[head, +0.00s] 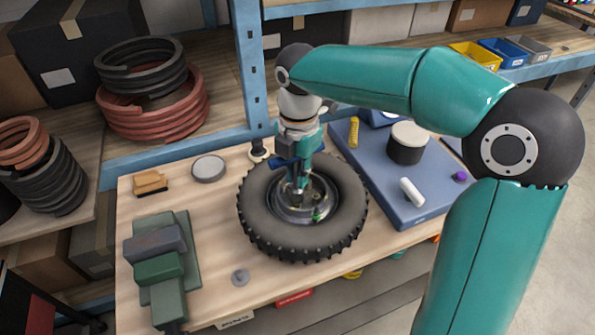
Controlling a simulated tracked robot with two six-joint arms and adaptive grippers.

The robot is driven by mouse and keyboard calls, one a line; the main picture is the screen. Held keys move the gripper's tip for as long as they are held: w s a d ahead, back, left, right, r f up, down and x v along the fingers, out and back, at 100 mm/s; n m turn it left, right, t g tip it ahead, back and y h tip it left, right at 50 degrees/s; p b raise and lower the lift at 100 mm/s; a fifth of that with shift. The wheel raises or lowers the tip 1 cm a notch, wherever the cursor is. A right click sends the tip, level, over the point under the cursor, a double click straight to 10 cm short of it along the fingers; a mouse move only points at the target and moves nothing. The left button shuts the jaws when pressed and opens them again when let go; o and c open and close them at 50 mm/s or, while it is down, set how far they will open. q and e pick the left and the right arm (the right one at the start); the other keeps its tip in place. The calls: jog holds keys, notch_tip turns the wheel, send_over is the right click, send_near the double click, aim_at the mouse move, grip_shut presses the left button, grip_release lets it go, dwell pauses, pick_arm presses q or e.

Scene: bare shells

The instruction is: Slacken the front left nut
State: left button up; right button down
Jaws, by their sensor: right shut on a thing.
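A black knobbly tyre (262,221) lies flat on the wooden bench with its grey metal wheel hub (287,213) facing up. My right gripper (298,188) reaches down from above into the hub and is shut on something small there. It appears to be a nut at the hub, but the fingers hide most of it and I cannot tell which nut it is. A small green spot (317,214) shows on the hub at the near right of the fingers. The other nuts are too small or hidden to tell apart. My left gripper is not in view.
A green and grey vise (165,262) stands at the bench's left. A grey round lid (208,168), a wooden block (150,183) and a small grey disc (240,276) lie around the tyre. A blue mat (405,216) at right bears a black-and-white canister (407,143).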

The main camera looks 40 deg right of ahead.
jog(key=shift+f+b, duration=0.65)
jog(key=shift+f, duration=0.65)
dwell(1.5)
dwell(0.4)
jog(key=shift+r+n+p, duration=0.1)
jog(key=shift+n+p, duration=0.35)
jog(key=shift+n, duration=1.05)
jog(key=shift+p, duration=0.3)
